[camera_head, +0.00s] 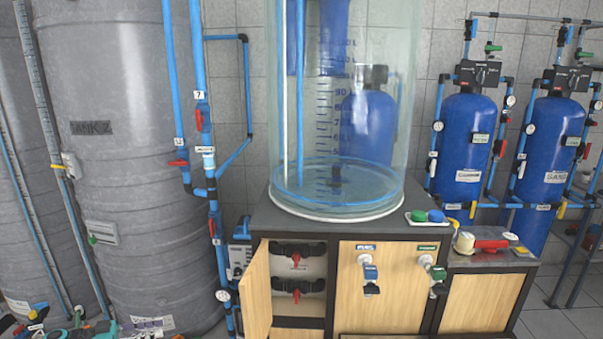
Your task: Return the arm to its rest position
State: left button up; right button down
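My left gripper (84,328) seems to be the teal and black parts at the bottom left edge of the head view, in front of the foot of the grey tanks. Most of it is cut off by the frame, and its fingers cannot be made out clearly. I cannot tell whether it is open or shut, or whether it holds anything. My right gripper and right arm are not in view.
A wooden cabinet (382,290) stands at centre with its left door (257,292) swung open, showing black valves with red handles. A clear cylinder tank (340,130) stands on top. Grey tanks (130,160) and blue pipes fill the left; blue filter vessels (466,150) stand right.

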pick_arm(q)
jog(key=s+d+r+n+g+y, duration=0.1)
jog(key=d+r+n+y, duration=0.25)
jog(key=d+r, duration=0.45)
jog(key=s+d+r+n+g+y, duration=0.1)
jog(key=s+d+r+n+y, duration=0.2)
jog(key=d, duration=0.8)
jog(key=s+d+r+n+y, duration=0.1)
jog(key=s+d+n+y, duration=0.2)
jog(key=s+d+y, duration=0.5)
jog(key=s+f+n+t, duration=0.1)
jog(key=s+f, duration=0.1)
jog(key=s, duration=0.6)
jog(key=s+a+f+n+t+y, duration=0.1)
jog(key=s+f, duration=0.1)
jog(key=s, duration=0.6)
jog(key=shift+a+f+t, duration=0.25)
jog(key=shift+a+t, duration=0.05)
jog(key=shift+n, duration=0.25)
